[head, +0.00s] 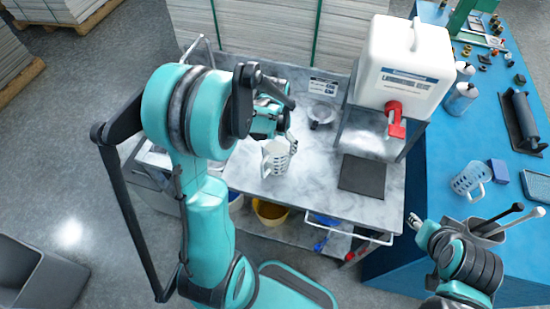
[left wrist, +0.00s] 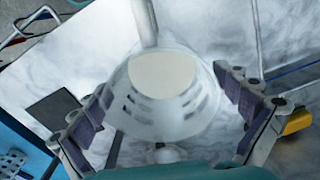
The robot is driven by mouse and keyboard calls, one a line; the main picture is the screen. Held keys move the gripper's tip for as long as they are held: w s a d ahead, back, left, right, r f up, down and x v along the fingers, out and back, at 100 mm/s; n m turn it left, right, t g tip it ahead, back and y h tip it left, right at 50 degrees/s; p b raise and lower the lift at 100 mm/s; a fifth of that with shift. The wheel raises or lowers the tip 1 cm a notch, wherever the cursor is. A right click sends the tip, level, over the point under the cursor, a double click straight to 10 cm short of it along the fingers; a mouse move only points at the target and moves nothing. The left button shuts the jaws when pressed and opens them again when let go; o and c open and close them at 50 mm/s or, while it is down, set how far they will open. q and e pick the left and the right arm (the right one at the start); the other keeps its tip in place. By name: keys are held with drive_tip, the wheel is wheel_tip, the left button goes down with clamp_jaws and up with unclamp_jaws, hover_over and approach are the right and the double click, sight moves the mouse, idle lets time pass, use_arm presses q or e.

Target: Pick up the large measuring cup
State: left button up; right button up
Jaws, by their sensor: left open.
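A whitish measuring cup (head: 275,158) with a handle and dark markings stands on the grey cart top. In the left wrist view the translucent cup (left wrist: 165,80) sits between the two spread fingers of my left gripper (left wrist: 168,112). Its pale round inside faces the camera. The gripper is open, with a finger on each side, and I see no firm grip. In the head view my left gripper (head: 287,138) is at the cup's upper right, partly hidden by my arm. A second clear measuring cup (head: 469,181) stands on the blue table. My right gripper (head: 420,230) is at lower right, its fingers unclear.
A large white jug (head: 405,65) with a red tap sits on a stand at the cart's back right. A dark square mat (head: 362,176) lies right of the cup. A small clear dish (head: 321,113) is behind it. A yellow bucket (head: 270,213) is on the lower shelf.

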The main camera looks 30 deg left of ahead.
use_arm(q)
wheel_tip(320, 180, down, 3)
drive_tip(key=shift+r, duration=0.2)
drive_tip(key=c, duration=1.7)
drive_tip(key=shift+r, duration=0.15)
